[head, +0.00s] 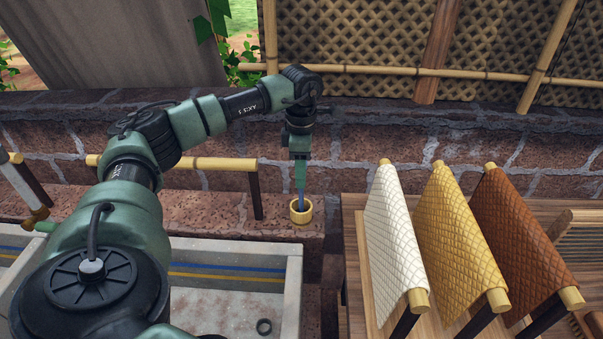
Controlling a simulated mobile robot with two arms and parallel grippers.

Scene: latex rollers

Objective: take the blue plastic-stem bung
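A small yellow bamboo cup (301,217) stands on the brick ledge. A slim blue stem (300,182), which looks like the bung's, rises from the cup's mouth. The bung's lower end is hidden inside the cup. My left gripper (299,157) points straight down over the cup, with its tip at the top of the blue stem. The fingers are too small and too much in line to tell whether they are closed on it. My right gripper is not in view.
A stone basin (294,290) with blue and yellow lines stands in front of the ledge, with a dark round drain ring (264,326) in its floor. White (393,235), yellow (458,235) and brown (522,240) textured sheets hang over bamboo rails at the right. A bamboo rail (215,164) runs behind my arm.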

